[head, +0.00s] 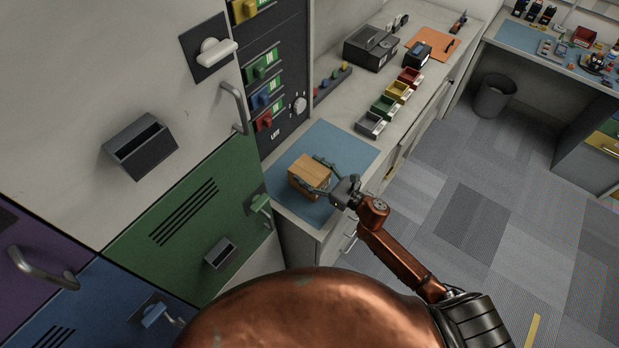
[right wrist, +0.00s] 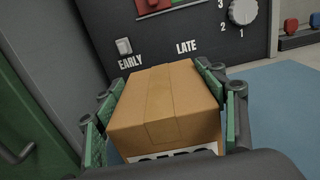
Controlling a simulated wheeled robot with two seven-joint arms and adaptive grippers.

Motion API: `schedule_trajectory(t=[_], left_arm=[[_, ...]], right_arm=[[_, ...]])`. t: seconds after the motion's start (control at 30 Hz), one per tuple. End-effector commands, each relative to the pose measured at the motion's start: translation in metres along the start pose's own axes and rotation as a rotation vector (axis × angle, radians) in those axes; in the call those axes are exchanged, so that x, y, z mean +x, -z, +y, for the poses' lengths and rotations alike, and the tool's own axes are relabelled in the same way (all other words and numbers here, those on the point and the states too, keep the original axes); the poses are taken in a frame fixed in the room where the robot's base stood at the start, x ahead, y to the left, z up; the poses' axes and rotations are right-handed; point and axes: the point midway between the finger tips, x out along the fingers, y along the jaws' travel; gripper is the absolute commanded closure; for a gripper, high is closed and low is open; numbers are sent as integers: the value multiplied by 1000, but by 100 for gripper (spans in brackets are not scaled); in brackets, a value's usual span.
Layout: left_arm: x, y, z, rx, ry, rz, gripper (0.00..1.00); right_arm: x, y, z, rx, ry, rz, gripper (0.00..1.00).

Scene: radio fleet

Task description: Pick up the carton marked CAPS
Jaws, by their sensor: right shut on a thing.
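A small brown cardboard carton (head: 311,172) is at the blue mat (head: 341,146) on the counter, in front of the dark panel. My right gripper (head: 318,176) is shut on it, with one finger on each side. In the right wrist view the carton (right wrist: 165,98) sits between the green finger pads of the right gripper (right wrist: 164,118). A white label with dark letters shows at its near face, but the lettering is mostly cut off by my gripper. I cannot tell whether the carton rests on the mat or is just above it. My left gripper is not in view.
A dark panel (head: 278,100) with coloured switches and a knob stands behind the carton. Several coloured bins (head: 397,91) and a dark box (head: 370,47) are further along the counter. Left are lockers with a green door (head: 190,222).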

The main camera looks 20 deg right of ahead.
Motion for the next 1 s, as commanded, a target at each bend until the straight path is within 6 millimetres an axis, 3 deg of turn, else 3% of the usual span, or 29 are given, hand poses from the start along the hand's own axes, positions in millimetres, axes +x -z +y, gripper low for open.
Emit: schedule_trajectory(t=[0.3, 0.67, 0.87, 1.0], left_arm=[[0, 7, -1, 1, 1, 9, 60], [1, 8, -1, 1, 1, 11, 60], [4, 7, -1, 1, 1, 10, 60], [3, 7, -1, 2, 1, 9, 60]], right_arm=[[0, 0, 0, -1, 0, 0, 68], [0, -5, 0, -2, -2, -2, 69], [0, -31, -1, -9, -3, -3, 69], [-25, -60, -1, -8, -2, 0, 69]])
